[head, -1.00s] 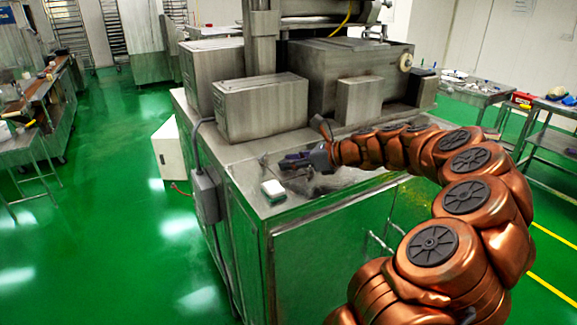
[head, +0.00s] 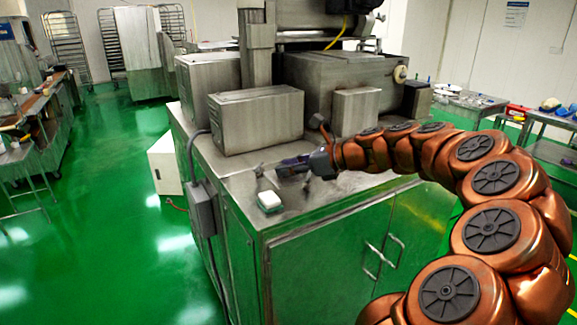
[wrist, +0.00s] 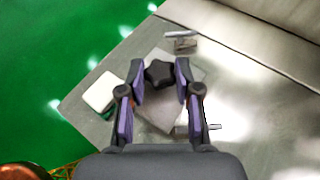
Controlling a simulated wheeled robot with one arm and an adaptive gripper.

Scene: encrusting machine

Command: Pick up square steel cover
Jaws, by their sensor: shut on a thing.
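The square steel cover (wrist: 190,77) is a flat grey plate with a dark star-shaped knob (wrist: 159,74) in the wrist view. My gripper (wrist: 158,76) has its two purple-lined fingers on either side of the knob and is shut on it. The fingers and palm hide part of the plate. In the head view, my gripper (head: 284,166) is low over the machine's steel top, and the cover is too small and hidden to make out. I cannot tell whether the plate is resting on the surface or lifted.
A white block (wrist: 100,92) lies left of the cover near the steel edge; it also shows in the head view (head: 269,201). Small metal fittings (wrist: 182,41) lie beyond the cover. A steel box (head: 255,120) stands behind my gripper. Green floor lies left.

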